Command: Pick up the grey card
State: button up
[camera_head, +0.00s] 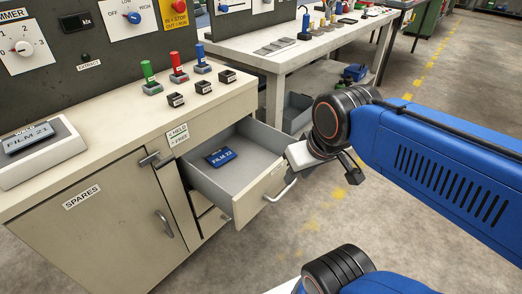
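A grey-blue card (28,138) marked FILM 21 lies on a sloped pale stand (58,150) on the cabinet top at the far left. A darker blue card (221,157) marked FILM 22 lies flat on the floor of the open drawer (240,205). My gripper (346,168) is in the air to the right of the drawer's front, well apart from the card on the stand. Its fingers are small, dark and partly hidden by my wrist, so I cannot tell whether they are open.
The drawer sticks out of the beige cabinet (100,225), its handle (281,190) facing right. Red, green and blue knobbed pieces (178,70) and small dark holders (203,87) stand on the cabinet top. A control panel (90,45) rises behind. A workbench (265,58) stands beyond.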

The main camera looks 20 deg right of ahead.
aim_at(11, 144)
jog(key=l+z, duration=0.15)
jog(key=j+u, duration=0.1)
jog(key=u, duration=1.25)
jog(key=i+l, duration=0.05)
